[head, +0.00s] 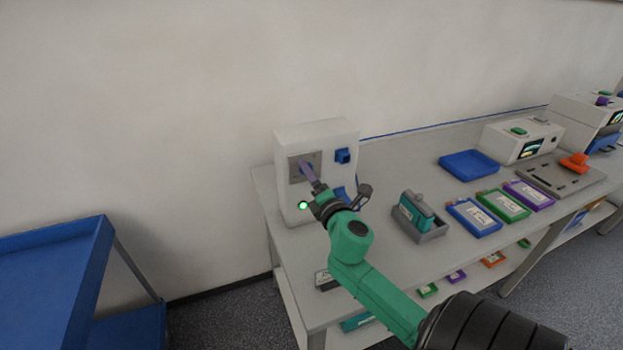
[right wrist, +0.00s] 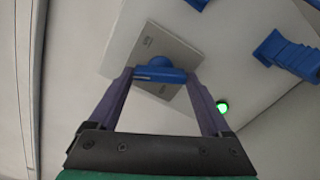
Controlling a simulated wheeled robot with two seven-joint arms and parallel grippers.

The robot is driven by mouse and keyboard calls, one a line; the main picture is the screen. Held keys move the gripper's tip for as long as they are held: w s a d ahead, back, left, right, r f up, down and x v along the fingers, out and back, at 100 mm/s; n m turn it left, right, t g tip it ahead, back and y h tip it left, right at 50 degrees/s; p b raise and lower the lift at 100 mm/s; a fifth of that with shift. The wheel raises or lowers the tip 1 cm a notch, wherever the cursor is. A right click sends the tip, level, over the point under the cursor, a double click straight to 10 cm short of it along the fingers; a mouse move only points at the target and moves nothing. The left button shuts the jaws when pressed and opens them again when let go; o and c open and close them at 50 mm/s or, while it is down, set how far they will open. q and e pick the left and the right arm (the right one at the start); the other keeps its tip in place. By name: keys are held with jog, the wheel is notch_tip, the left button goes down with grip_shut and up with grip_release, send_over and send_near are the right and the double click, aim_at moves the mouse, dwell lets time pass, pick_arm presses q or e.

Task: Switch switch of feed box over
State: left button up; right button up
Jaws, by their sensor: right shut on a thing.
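The feed box (head: 327,140) is a white box at the left end of the workbench. Its front has a grey plate (right wrist: 172,45) with a blue switch handle (right wrist: 160,73), and a green lamp (head: 303,205) is lit below. My right gripper (head: 309,172) reaches the plate from the front. In the right wrist view its two purple fingers (right wrist: 160,78) stand on either side of the blue switch handle and are shut on it. In the head view the fingers mostly hide the handle. My left gripper is not in view.
Blue sockets (head: 342,156) sit on the feed box's right face. A grey holder (head: 432,231) with a teal battery, several battery packs (head: 473,217) and a blue tray (head: 468,164) lie to the right. A blue cart (head: 50,275) stands at left, with a floor gap between.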

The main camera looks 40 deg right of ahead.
jog(key=m, duration=0.5)
dwell(0.7)
jog(key=o, duration=1.2)
jog(key=shift+c, duration=0.2)
jog(key=b+v, duration=0.2)
jog(key=v, duration=1.2)
jog(key=shift+s, duration=0.3)
jog(key=shift+a+f, duration=0.1)
jog(key=shift+a, duration=0.05)
